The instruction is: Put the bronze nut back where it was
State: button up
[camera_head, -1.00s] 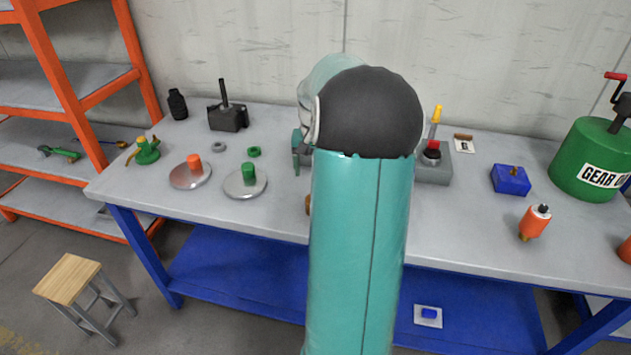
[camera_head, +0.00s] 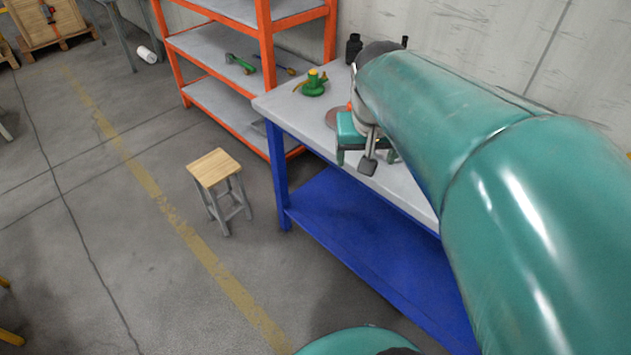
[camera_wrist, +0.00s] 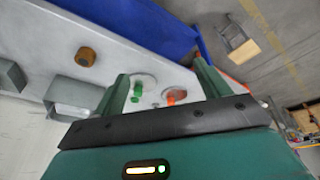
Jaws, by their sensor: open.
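The bronze nut (camera_wrist: 86,57), a brown-orange piece with a dark hole, lies on the grey bench top at the upper left of the wrist view. In the head view my arm hides it. My gripper (camera_wrist: 160,69) is open and nothing shows held between its fingers; the nut is outside them, to the left. In the head view my gripper (camera_head: 366,157) is over the bench's front left part. Between the fingers, in the wrist view, are a green screw (camera_wrist: 137,93) and an orange screw (camera_wrist: 171,97) on round silver plates.
Grey blocks with openings (camera_wrist: 72,92) stand on the bench near the nut. A green and yellow jack (camera_head: 313,85) stands at the bench's left end. An orange shelf rack (camera_head: 265,50) is behind, and a wooden stool (camera_head: 214,168) stands left. The floor around the stool is open.

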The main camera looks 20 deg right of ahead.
jog(key=s+a+n+t+y, duration=0.1)
jog(key=s+a+n+t, duration=0.1)
jog(key=s+a+n, duration=0.2)
jog(key=s+a, duration=0.3)
jog(key=a, duration=0.4)
jog(key=shift+s+f+y, duration=0.35)
jog(key=shift+f+y, duration=0.05)
